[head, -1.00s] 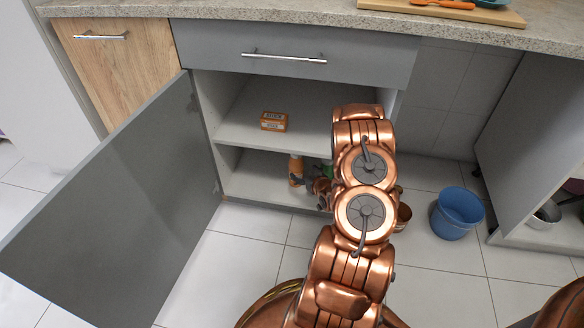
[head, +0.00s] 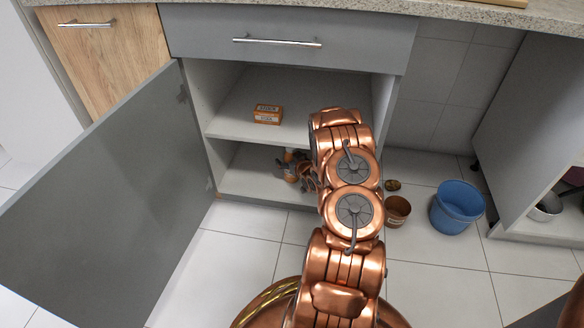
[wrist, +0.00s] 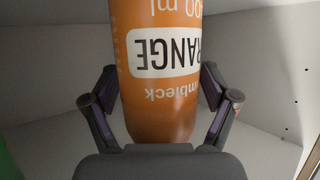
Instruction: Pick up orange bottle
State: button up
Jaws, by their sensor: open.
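The orange bottle (head: 289,157) stands on the lower shelf of the open cabinet, partly hidden by my gripper (head: 292,171) in the head view. In the wrist view the orange bottle (wrist: 160,100) fills the middle, its label upside down in the picture. My gripper (wrist: 160,78) is open, with one finger on each side of the bottle's body. The fingers look very near the bottle's sides; I cannot tell if they touch it. The bottle's top is out of the wrist view.
An orange box (head: 267,114) sits on the upper shelf (head: 230,125). The open cabinet door (head: 110,200) stands to the left. A brown pot (head: 397,210) and a blue bucket (head: 457,207) stand on the floor to the right. A green thing (wrist: 8,165) shows at the wrist view's left edge.

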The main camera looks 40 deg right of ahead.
jog(key=shift+c, duration=0.2)
jog(key=shift+w+f, duration=0.1)
jog(key=c, duration=1.5)
jog(key=shift+c, duration=0.5)
